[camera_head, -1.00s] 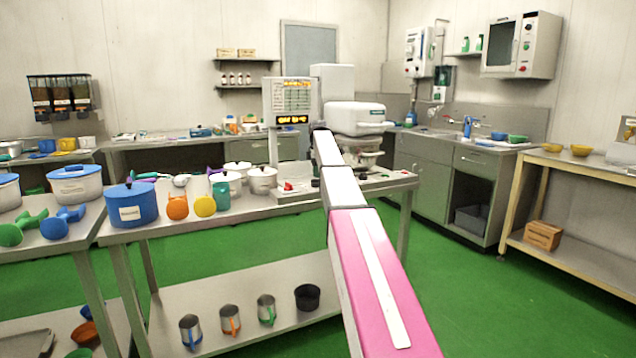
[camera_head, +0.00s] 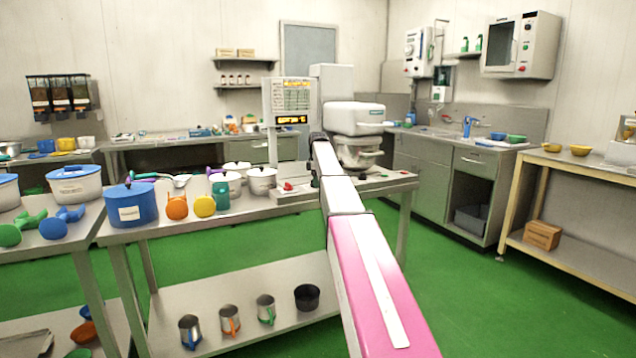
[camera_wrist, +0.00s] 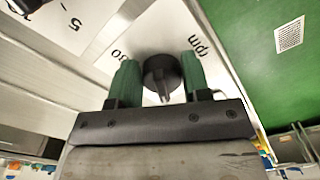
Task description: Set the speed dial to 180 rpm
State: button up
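The speed dial, a round black knob with a raised pointer bar (camera_wrist: 161,72), shows in the wrist view on a pale panel. Printing around it reads "rpm" on the right and a partly covered number ending in "80" on the left. My gripper (camera_wrist: 160,75) has its two green fingers apart, one on each side of the knob. The right finger looks very close to the knob; a thin gap shows at the left finger. I cannot tell whether either finger touches. In the head view my arm hides the dial and gripper. A lit display (camera_head: 291,120) stands behind; its text is unreadable.
The white mixer machine (camera_head: 354,118) stands beside my arm's far end. White pots (camera_head: 262,181), a blue pot (camera_head: 131,205) and coloured tools crowd the bench to the left. A red button (camera_head: 288,187) sits near my arm. The green floor at right is clear.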

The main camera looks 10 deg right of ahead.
jog(key=shift+m, duration=0.3)
jog(key=m, duration=0.5)
jog(key=shift+s+a, duration=0.15)
jog(key=shift+s, duration=0.1)
jog(key=m, duration=0.6)
jog(key=shift+s+a+m, duration=0.15)
jog(key=shift+a+m, duration=0.15)
jog(key=m, duration=0.6)
jog(key=shift+a, duration=0.35)
jog(key=m, duration=0.5)
jog(key=shift+w+a, duration=0.25)
jog(key=shift+m, duration=0.5)
jog(key=o, duration=0.9)
